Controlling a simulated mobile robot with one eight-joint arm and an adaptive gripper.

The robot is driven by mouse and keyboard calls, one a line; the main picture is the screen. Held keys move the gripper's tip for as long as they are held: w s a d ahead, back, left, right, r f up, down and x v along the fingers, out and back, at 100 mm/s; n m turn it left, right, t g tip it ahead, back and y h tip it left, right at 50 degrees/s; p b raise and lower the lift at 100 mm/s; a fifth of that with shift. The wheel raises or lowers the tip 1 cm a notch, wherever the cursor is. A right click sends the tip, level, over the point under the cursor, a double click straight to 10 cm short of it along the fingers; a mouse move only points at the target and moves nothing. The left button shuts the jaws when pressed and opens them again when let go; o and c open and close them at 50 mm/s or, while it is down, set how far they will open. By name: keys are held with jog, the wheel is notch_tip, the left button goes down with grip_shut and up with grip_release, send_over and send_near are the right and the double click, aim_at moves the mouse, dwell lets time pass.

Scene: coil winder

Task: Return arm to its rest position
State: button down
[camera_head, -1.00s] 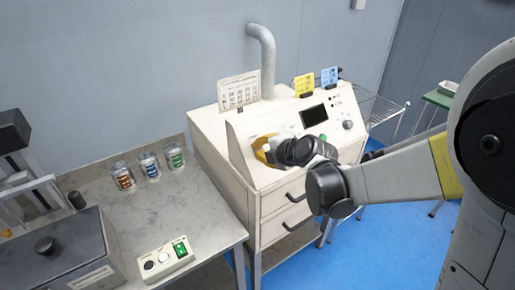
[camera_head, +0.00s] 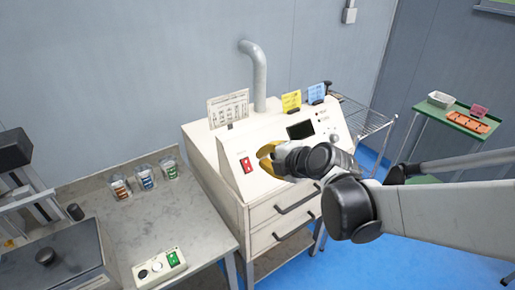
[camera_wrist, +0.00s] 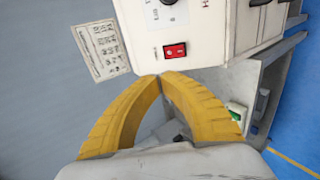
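My gripper (camera_head: 264,160) has yellow curved fingers and is in front of the sloped panel of the cream coil winder cabinet (camera_head: 228,197). In the wrist view its two fingertips (camera_wrist: 161,77) meet, with nothing held between them. A red rocker switch (camera_head: 247,165) is on the panel just left of the fingers; it also shows in the wrist view (camera_wrist: 175,50), beyond the fingertips. My arm reaches in from the right, bent at a dark round joint.
A grey bench (camera_head: 205,224) at left carries several labelled jars, a control box (camera_head: 159,267) and a dark machine (camera_head: 62,262). A grey pipe (camera_head: 258,75) rises behind the cabinet. A wire rack (camera_head: 366,119) and a green table (camera_head: 433,109) stand right. Blue floor is open between.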

jog(key=shift+s+r, duration=0.3)
jog(key=shift+r, duration=0.1)
jog(key=shift+d, duration=0.15)
jog(key=s+d+f+m+g+h+b, duration=0.1)
jog(key=s+d+f+m+h+b, duration=0.1)
jog(key=s+d+m, duration=0.6)
jog(key=s+d+f+m+g+h+b, duration=0.1)
jog(key=s+d+f+m+h+b, duration=0.2)
jog(key=s+d+m, duration=0.5)
jog(key=s+f+m+h, duration=0.1)
jog(key=s+m, duration=0.3)
jog(key=m, duration=0.4)
jog(key=shift+s+d+m, duration=0.2)
jog(key=shift+d+m, duration=0.1)
jog(key=shift+f, duration=0.1)
